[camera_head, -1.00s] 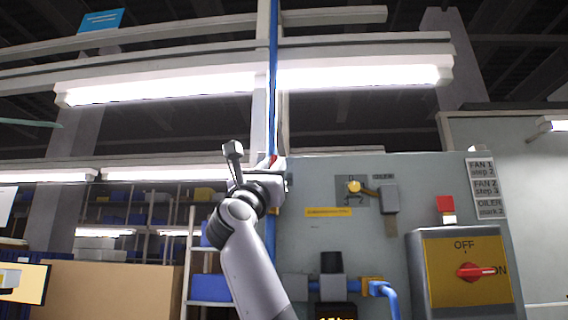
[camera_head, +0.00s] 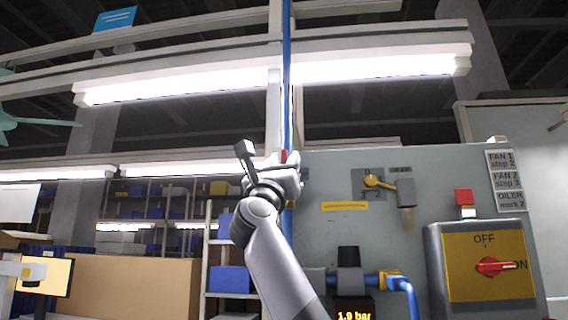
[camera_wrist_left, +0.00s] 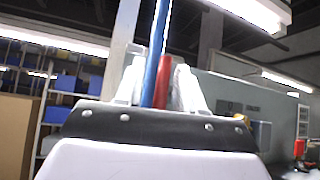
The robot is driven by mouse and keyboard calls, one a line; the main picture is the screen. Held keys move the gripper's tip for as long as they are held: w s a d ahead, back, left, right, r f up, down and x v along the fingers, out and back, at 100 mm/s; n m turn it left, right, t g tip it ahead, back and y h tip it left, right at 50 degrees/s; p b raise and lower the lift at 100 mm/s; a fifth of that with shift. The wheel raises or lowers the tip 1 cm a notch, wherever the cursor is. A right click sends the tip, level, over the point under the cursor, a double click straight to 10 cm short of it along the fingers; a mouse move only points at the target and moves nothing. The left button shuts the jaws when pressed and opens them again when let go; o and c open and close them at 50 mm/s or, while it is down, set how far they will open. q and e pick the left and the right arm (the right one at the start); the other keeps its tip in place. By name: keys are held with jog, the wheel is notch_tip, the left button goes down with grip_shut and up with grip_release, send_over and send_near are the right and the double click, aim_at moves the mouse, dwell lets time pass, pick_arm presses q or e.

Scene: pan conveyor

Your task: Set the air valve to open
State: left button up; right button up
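The air valve's red lever (camera_wrist_left: 163,82) shows in the left wrist view, upright and close beside the vertical blue pipe (camera_wrist_left: 154,50). In the head view only a small red tip (camera_head: 285,156) shows, in front of the blue pipe (camera_head: 287,90). My left gripper (camera_head: 286,163) is raised at the pipe and hides the valve body. In the wrist view its two pale fingers (camera_wrist_left: 160,88) stand apart, with lever and pipe between them in the picture. I cannot tell whether a finger touches the lever. My right gripper is not in view.
Right of the pipe, a grey panel (camera_head: 330,170) carries a small yellow-knobbed control (camera_head: 372,181). A pressure display (camera_head: 355,316) reads 1.9 bar. A yellow switch box (camera_head: 487,265) has a red rotary handle (camera_head: 495,266). Shelves with blue bins (camera_head: 232,279) stand behind on the left.

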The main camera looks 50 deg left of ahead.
pick_arm(q)
jog(key=b+v, duration=0.3)
jog(key=v, duration=0.4)
dwell(0.3)
jog(key=shift+f, duration=0.1)
dwell(0.5)
